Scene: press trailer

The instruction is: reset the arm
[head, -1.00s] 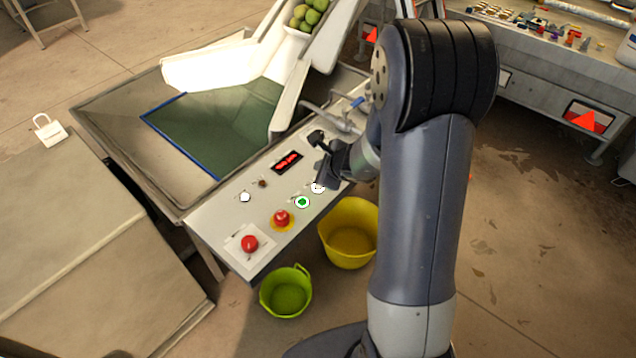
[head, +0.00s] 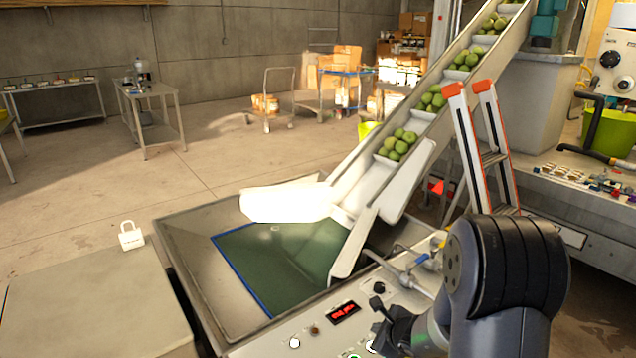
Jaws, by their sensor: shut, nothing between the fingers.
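My gripper (head: 379,318) shows at the lower right of the head view, dark and shut, with nothing in it. It is over the control panel (head: 262,349), near the panel's small red display (head: 343,312) and a white button (head: 371,346). I cannot tell whether it touches the panel. My arm rises on the right and hides part of the panel. A green button (head: 354,356) shows at the bottom edge. The panel's lower part is out of view.
A metal basin (head: 186,232) with a green belt (head: 262,262) lies behind the panel. A conveyor (head: 372,196) carrying green fruit (head: 398,145) slopes up to the right. An orange-tipped ladder (head: 469,150) stands beside it. A white padlock (head: 130,236) sits at left. Open floor lies beyond.

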